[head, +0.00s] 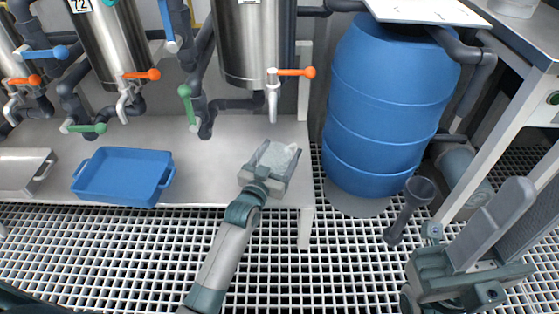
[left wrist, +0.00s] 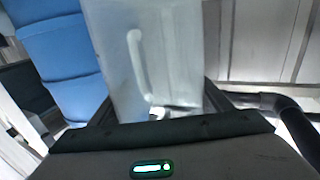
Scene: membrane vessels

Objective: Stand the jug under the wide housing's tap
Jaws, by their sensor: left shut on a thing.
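The jug (left wrist: 180,50) is translucent and pale, with a white handle, and fills the middle of the left wrist view between my fingers. In the head view my left gripper (head: 268,167) is shut on it at the front right of the grey bench. The jug (head: 279,155) is mostly hidden by the gripper there. The wide housing (head: 255,40) is a steel cylinder above the bench. Its tap (head: 273,95) has an orange lever, and its spout is above and behind the jug. I cannot tell whether the jug touches the bench. My right gripper (head: 480,255) is at the lower right, its jaw opening unclear.
A blue tray (head: 123,153) and a metal tray (head: 22,180) are on the bench (head: 215,180) at left. Narrower steel housings (head: 110,45) with taps stand there too. A blue barrel (head: 385,110) is right of the bench. Floor grating (head: 130,255) lies in front.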

